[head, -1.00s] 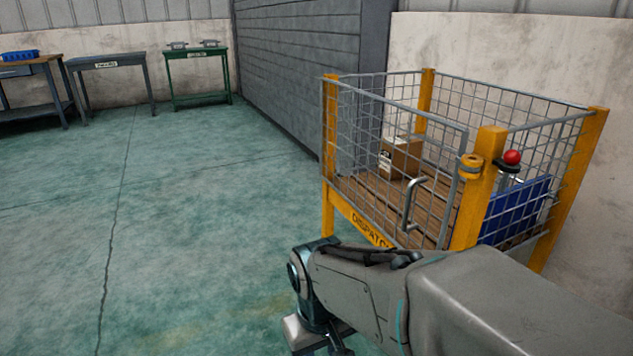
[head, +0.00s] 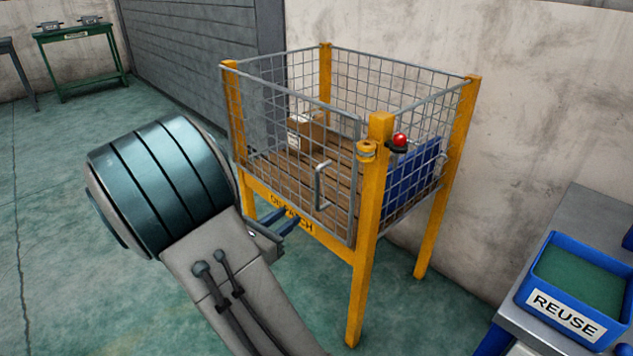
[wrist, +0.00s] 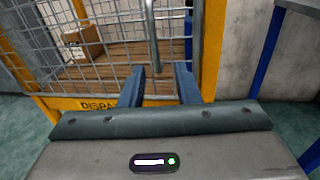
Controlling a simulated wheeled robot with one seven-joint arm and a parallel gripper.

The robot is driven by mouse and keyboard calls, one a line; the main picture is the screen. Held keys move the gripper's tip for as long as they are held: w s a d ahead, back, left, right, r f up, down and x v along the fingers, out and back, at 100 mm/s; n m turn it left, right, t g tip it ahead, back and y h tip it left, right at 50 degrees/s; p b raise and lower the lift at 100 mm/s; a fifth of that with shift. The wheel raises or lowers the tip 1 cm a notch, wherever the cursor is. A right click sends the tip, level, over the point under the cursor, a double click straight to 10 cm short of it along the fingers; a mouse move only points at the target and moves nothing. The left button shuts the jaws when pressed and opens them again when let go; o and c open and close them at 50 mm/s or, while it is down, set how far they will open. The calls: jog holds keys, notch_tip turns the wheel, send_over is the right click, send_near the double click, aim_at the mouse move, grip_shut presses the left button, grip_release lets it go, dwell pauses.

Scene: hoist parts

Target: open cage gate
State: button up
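The yellow-posted cage (head: 367,235) stands in front of me, with "DISPATCH" on its front beam. Its wire-mesh gate (head: 355,185) is closed, its right edge beside the near corner post. The grey bar handle (head: 320,187) is upright on the gate's right part; in the wrist view the handle (wrist: 152,40) runs down toward the space between my fingers. My gripper (head: 285,225) is low in front of the gate, left of the handle. In the wrist view my gripper (wrist: 160,82) is open, its two blue fingers apart and pointing at the gate, with nothing held.
A cardboard box (head: 306,130) and a blue panel (head: 415,170) are in the cage. A red knob (head: 400,139) and yellow collar (head: 366,151) sit near the corner post. A bench with a blue REUSE bin (head: 570,320) stands at right.

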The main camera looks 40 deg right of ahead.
aim_at(316, 189)
jog(key=shift+n+t, duration=0.3)
jog(key=b+x, duration=0.1)
jog(key=x, duration=0.3)
jog(key=b+x, duration=0.1)
jog(key=x, duration=0.4)
jog(key=b+x, duration=0.2)
jog(key=x, duration=0.3)
jog(key=shift+w+a+r, duration=0.1)
jog(key=shift+w+r, duration=0.1)
jog(key=shift+w, duration=0.05)
jog(key=shift+a, duration=0.1)
grip_shut()
